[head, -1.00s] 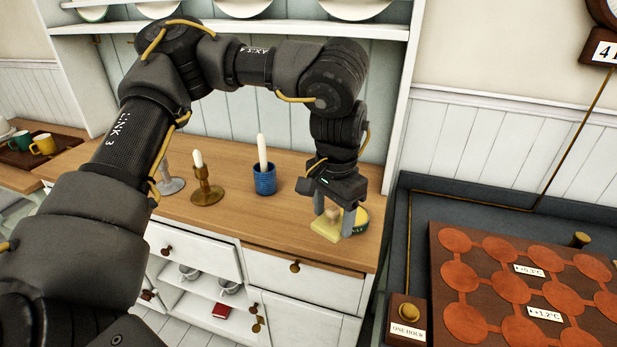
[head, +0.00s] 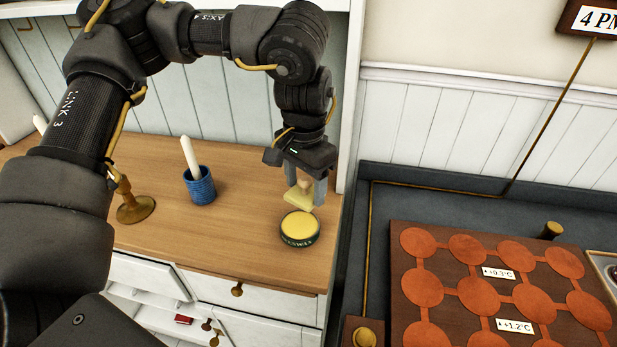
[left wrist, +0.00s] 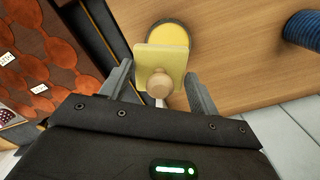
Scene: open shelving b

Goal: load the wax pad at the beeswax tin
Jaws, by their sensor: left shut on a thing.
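The wax pad is a pale yellow block (head: 298,198) with a round wooden knob. My left gripper (head: 305,186) is shut on the knob and holds the pad above the wooden top. In the left wrist view the pad (left wrist: 160,62) lies between the fingers (left wrist: 160,88). The beeswax tin (head: 300,240) is a dark round tin with lettering on its side and yellow wax inside. It stands just below and in front of the pad in the head view, apart from it. In the left wrist view the pad partly covers the tin (left wrist: 172,26). My right gripper is not in view.
A blue ribbed pot (head: 201,190) with a white candle and a brass candlestick (head: 134,208) stand left of the tin. The wooden top (head: 240,220) is clear between pot and tin. A shelf upright (head: 352,100) rises close beside my gripper. A board with copper discs (head: 480,270) lies right.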

